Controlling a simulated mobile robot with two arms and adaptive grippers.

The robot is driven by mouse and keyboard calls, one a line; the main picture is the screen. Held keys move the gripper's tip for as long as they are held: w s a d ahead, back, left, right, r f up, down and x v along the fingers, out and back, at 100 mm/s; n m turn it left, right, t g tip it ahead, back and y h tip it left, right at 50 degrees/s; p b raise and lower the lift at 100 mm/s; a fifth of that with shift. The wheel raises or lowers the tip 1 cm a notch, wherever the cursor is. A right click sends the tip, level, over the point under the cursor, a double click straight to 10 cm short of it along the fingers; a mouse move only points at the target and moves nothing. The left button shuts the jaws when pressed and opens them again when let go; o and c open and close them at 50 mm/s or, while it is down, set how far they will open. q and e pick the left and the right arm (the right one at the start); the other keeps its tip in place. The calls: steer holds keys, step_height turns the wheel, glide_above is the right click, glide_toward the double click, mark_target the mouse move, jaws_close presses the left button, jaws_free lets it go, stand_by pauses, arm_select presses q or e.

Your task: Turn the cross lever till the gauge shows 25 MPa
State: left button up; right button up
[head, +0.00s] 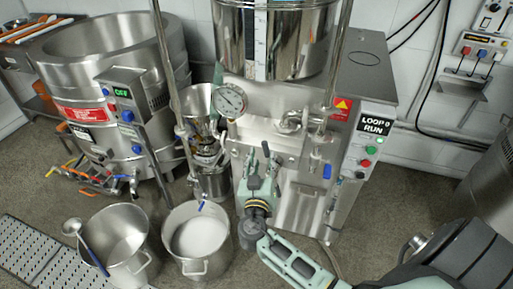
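The pressure gauge (230,100) is a round white dial on the front left of the steel mill (295,190). Its needle and numbers are too small to read. My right gripper (265,162), pale green with dark finger pads, is in front of the mill, below and to the right of the gauge. Its fingers point up toward the machine front. I cannot make out the cross lever; it may be hidden behind the gripper. Whether the fingers are around anything cannot be told. My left gripper is not in view.
A steel pot of white product (198,237) and an emptier pot (118,245) with a ladle (73,228) stand on the floor. A large steel vessel (110,50) is at left. A blue-handled valve (327,171) and the "LOOP 0 RUN" panel (376,123) are right of the gripper.

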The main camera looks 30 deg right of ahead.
mark_target(265, 148)
steer(key=p+x, duration=0.1)
steer(key=x, duration=0.4)
steer(key=shift+w+d, duration=0.2)
steer(key=shift+d, duration=0.05)
steer(key=shift+w+d+f+p, duration=0.1)
steer(key=shift+w+d+p, duration=0.2)
steer(key=shift+w+d, duration=0.15)
steer(key=shift+a, duration=0.1)
jaws_close()
